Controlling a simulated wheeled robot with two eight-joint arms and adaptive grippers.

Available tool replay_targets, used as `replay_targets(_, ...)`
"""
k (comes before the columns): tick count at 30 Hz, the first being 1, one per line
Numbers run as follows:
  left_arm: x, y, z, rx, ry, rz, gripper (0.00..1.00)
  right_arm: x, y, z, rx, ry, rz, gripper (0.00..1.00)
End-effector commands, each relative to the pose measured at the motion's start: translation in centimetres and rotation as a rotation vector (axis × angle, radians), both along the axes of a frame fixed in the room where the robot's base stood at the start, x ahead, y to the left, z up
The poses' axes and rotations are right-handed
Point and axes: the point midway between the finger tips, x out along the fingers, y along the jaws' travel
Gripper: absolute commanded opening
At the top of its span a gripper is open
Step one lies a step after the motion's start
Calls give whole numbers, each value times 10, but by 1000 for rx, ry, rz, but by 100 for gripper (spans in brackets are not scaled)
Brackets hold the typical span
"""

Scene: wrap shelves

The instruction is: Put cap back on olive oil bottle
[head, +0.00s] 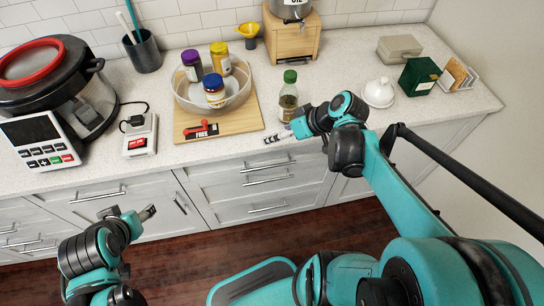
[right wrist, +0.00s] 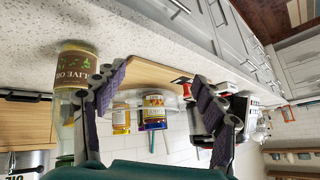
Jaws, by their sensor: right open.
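The olive oil bottle (head: 288,98) stands upright on the counter, right of the wooden board. A green cap (head: 290,76) shows on its top in the head view. In the right wrist view the bottle (right wrist: 75,70) appears upside down at the left, with its label partly readable; its top is unclear there. My right gripper (head: 278,137) is by the counter's front edge, in front of the bottle. Its fingers (right wrist: 160,85) are spread and empty, with the bottle outside them. My left gripper (head: 149,213) is low in front of the drawers, away from the bottle; its jaw opening is unclear.
A bowl (head: 242,98) with several jars sits on the wooden board (head: 240,124). A wooden stand (head: 292,40) with a steel canister (head: 290,9) is behind the bottle. A white domed object (head: 379,92) and green box (head: 418,76) stand to the right. A cooker (head: 85,95) is left.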

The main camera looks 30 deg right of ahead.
Motion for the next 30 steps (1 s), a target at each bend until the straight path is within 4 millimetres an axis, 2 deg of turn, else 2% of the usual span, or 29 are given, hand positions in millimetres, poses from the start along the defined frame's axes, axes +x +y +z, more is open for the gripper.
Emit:
replay_targets(1,0,0,0,0,0,0,57,-11,18,-1,-29,36,-18,70)
replay_targets(3,0,0,0,0,0,0,57,-24,32,-2,-73,75,-67,70)
replay_targets(9,0,0,0,0,0,0,57,-56,56,-1,-182,87,-189,70)
replay_targets(15,0,0,0,0,0,0,57,-71,65,4,-229,37,-256,70)
replay_targets(30,0,0,0,0,0,0,57,-74,66,6,-237,18,-279,70)
